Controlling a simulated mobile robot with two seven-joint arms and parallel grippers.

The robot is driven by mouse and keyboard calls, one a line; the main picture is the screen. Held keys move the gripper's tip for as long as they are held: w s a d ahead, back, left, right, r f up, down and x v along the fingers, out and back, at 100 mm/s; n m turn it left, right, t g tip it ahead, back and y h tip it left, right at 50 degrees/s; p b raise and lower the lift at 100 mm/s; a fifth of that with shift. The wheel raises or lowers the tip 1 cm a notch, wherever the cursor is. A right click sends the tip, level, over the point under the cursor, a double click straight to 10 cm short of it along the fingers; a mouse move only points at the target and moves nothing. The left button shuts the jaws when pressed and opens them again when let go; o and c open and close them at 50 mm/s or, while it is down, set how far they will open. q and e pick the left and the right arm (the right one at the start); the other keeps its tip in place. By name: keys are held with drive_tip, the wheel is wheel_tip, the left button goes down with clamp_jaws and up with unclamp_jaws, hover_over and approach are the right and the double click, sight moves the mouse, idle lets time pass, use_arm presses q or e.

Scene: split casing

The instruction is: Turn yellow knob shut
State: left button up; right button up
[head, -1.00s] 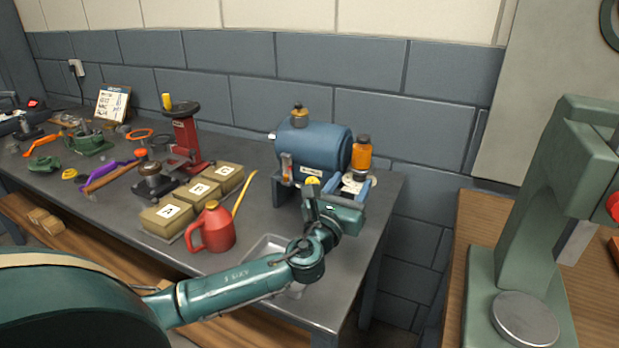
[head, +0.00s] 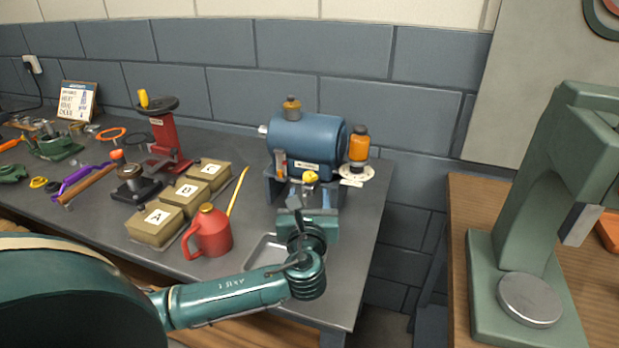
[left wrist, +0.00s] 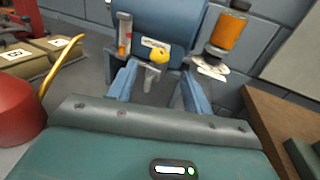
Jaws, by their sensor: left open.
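The yellow knob (head: 310,177) is at the lower front of the blue casing (head: 308,141), and it also shows in the left wrist view (left wrist: 160,57) above a short grey stem. My left gripper (head: 309,194) is in front of the casing, just below the knob in the head view. In the left wrist view its blue fingers (left wrist: 157,76) are spread wide, one on each side of the stem, with nothing held. I cannot tell how far the fingertips are from the knob. My right gripper is not in view.
An amber bottle (head: 358,144) stands right of the knob over a white disc (head: 356,173). A small sight tube (head: 281,163) is left of it. A red oil can (head: 209,232) and lettered boxes (head: 158,223) stand left on the bench. A green press (head: 545,200) is at the right.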

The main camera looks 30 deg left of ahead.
sight(309, 179)
use_arm(q)
drive_tip(key=x, duration=0.7)
drive_tip(key=shift+w, duration=0.15)
drive_tip(key=shift+c, duration=0.4)
drive_tip(key=shift+a, duration=0.1)
drive_tip(key=c, duration=0.9)
